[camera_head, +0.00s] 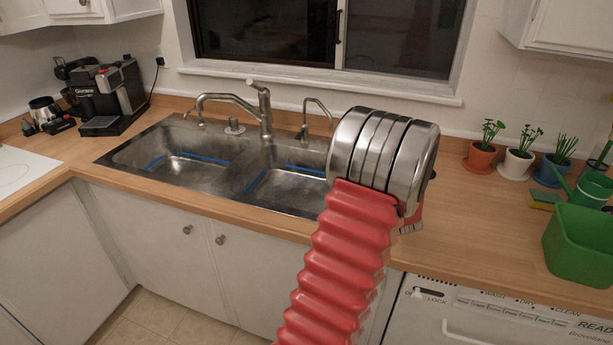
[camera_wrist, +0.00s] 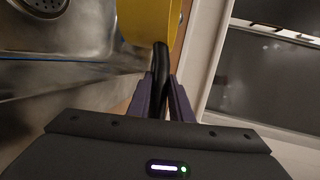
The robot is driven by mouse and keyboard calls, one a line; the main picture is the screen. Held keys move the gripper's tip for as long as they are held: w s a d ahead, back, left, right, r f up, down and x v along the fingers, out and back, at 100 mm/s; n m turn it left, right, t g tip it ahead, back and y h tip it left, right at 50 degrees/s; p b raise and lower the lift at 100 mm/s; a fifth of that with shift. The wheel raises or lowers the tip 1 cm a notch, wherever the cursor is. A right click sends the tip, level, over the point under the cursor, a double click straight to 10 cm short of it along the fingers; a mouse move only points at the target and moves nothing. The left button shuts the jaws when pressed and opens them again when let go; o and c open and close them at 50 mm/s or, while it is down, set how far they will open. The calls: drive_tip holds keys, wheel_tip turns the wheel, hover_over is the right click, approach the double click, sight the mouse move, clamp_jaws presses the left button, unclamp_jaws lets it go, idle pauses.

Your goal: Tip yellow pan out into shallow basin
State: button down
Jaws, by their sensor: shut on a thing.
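The yellow pan (camera_wrist: 148,18) shows in part at the top of the wrist view, cut off by the frame edge. My gripper (camera_wrist: 162,82) has its purple fingers shut on the pan's black handle (camera_wrist: 161,60). The pan's contents and its tilt cannot be told. The steel sink has a left basin (camera_head: 182,172) and a right basin (camera_head: 285,188); which is the shallow one is unclear. A steel basin with a drain (camera_wrist: 45,6) lies left of the pan in the wrist view. In the head view, my arm hides the gripper and pan.
A main tap (camera_head: 264,115) and a smaller tap (camera_head: 318,115) stand behind the sink. A coffee machine (camera_head: 107,95) is at the left. Potted plants (camera_head: 517,162), a sponge (camera_head: 544,200) and a green tub (camera_head: 580,245) stand at the right. The counter (camera_head: 460,225) between is clear.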

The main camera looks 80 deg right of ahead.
drive_tip(key=w+r+n+g+p, duration=0.2)
drive_tip(key=w+r+n, duration=0.3)
drive_tip(key=w, duration=0.5)
drive_tip(key=shift+w+a+r+n, duration=0.15)
drive_tip(key=shift+a+r+n, duration=0.1)
drive_tip(key=shift+r+n, duration=0.05)
idle(2.1)
drive_tip(key=shift+w+a+r+n+g+p, duration=0.1)
drive_tip(key=shift+w+r+n+g+p, duration=0.15)
drive_tip(key=shift+w+r+n, duration=0.45)
drive_tip(key=shift+w+r+n+g+p, duration=0.1)
drive_tip(key=shift+w+r+n+g, duration=0.3)
drive_tip(key=shift+w+r, duration=0.55)
idle(0.6)
drive_tip(key=shift+w+a+r+n+g+h, duration=0.1)
drive_tip(key=shift+w+r+n, duration=0.25)
drive_tip(key=shift+w, duration=0.35)
drive_tip(key=shift+w+r+n+g+h, duration=0.15)
drive_tip(key=shift+w+r+n, duration=0.25)
drive_tip(key=shift+w, duration=0.3)
drive_tip(key=shift+w+a+r+n+g+h, duration=0.1)
drive_tip(key=shift+w+r+n, duration=0.1)
drive_tip(key=shift+w+n, duration=0.4)
idle(0.4)
